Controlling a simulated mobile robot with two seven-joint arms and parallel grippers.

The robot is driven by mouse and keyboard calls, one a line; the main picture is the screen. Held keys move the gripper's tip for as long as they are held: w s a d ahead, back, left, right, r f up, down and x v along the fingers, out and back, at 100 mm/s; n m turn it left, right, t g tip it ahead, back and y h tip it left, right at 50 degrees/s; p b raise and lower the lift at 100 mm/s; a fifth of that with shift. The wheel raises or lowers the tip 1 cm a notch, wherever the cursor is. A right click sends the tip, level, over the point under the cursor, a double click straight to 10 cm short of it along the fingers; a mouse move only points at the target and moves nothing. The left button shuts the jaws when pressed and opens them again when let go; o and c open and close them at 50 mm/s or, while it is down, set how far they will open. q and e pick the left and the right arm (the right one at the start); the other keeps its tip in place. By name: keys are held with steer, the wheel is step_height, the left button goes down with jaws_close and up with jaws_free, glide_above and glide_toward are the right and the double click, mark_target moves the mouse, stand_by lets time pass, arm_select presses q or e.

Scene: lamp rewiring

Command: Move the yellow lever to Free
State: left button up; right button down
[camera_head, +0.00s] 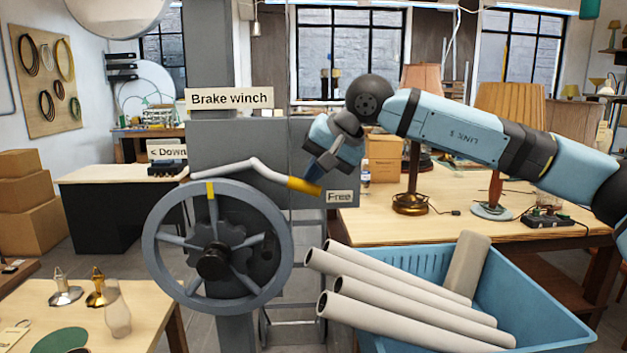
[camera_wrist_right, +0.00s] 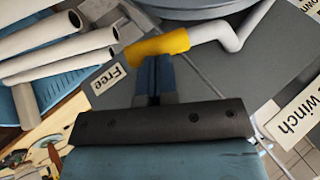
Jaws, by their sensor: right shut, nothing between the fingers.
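The lever is a bent white rod (camera_head: 245,168) with a yellow handle (camera_head: 304,186) at its right end, just left of the Free label (camera_head: 340,197). The yellow handle (camera_wrist_right: 158,44) and Free label (camera_wrist_right: 108,78) also show in the right wrist view. My right gripper (camera_head: 316,176) is shut and empty, its blue fingertips (camera_wrist_right: 153,62) at the yellow handle, beside it rather than around it. They look touching or nearly so; I cannot tell exactly. My left gripper is not in view.
The lever sits on the grey Brake winch (camera_head: 205,140), above a grey spoked handwheel (camera_head: 155,250). A blue crate (camera_head: 545,315) of pale tubes stands at front right. A table (camera_head: 400,228) with lamps is behind my right arm. A Down label (camera_head: 166,151) is on the left.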

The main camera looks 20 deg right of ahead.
steer(key=shift+f, duration=0.3)
steer(key=shift+y+b, duration=0.3)
steer(key=shift+r, duration=0.1)
steer(key=shift+a+r, duration=0.1)
